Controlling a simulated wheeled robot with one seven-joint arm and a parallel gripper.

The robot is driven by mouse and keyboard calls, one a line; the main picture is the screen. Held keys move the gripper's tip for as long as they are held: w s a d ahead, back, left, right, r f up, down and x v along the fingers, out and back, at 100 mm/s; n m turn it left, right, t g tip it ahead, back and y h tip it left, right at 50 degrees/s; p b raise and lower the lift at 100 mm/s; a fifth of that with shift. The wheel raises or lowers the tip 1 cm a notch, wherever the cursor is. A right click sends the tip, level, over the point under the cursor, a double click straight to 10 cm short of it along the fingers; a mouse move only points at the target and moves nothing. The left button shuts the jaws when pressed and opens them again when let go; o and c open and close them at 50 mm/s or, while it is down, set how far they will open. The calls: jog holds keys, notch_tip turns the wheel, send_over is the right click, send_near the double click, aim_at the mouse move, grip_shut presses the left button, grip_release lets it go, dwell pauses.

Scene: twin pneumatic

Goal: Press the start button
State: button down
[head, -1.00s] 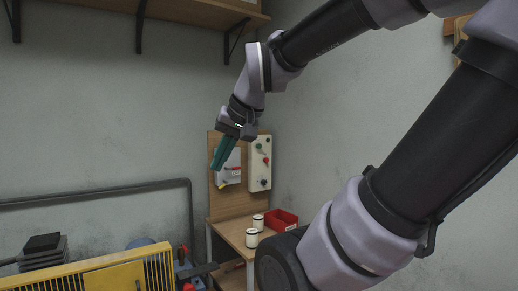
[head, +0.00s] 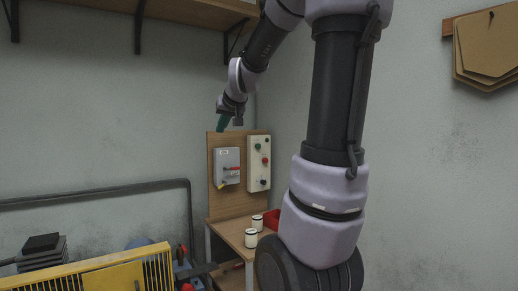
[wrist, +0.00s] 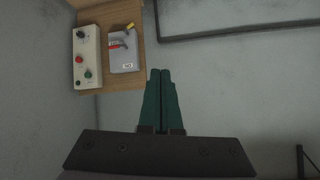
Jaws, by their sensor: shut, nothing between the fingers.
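The white control box (head: 258,177) is mounted on a wooden board, with a green button (head: 257,147) at the top, a red button (head: 265,161) in the middle and a black knob (head: 263,182) at the bottom. No lettering that marks a start button is readable.
Below, a wooden table (head: 230,229) holds two white canisters and a red bin (head: 271,219), partly hidden by my arm. A shelf hangs above; a yellow guard (head: 100,274) is at lower left.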

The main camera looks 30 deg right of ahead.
aim_at(258, 146)
jog(key=w+d+f+n+t+h, duration=0.15)
jog(key=w+d+h, duration=0.35)
jog(key=w+d, duration=1.3)
jog(key=w+d+f+h, duration=0.2)
jog(key=w+d+f, duration=0.1)
jog(key=d, duration=0.4)
jog(key=w+d+f+n+t+h, duration=0.1)
jog(key=w+d+f+h, duration=0.2)
jog(key=d, duration=0.3)
jog(key=w+d+f+n+h, duration=0.1)
jog(key=w+d+f+h, duration=0.1)
jog(key=d+f, duration=0.3)
jog(key=w+d, duration=0.1)
jog(key=d, duration=0.1)
jog(key=shift+d, duration=0.3)
jog(key=shift+n, duration=0.25)
jog(key=w, duration=0.8)
jog(key=shift+w+a, duration=0.15)
jog(key=shift+w, duration=0.25)
jog(key=shift+w, duration=0.1)
jog(key=shift+w, duration=0.35)
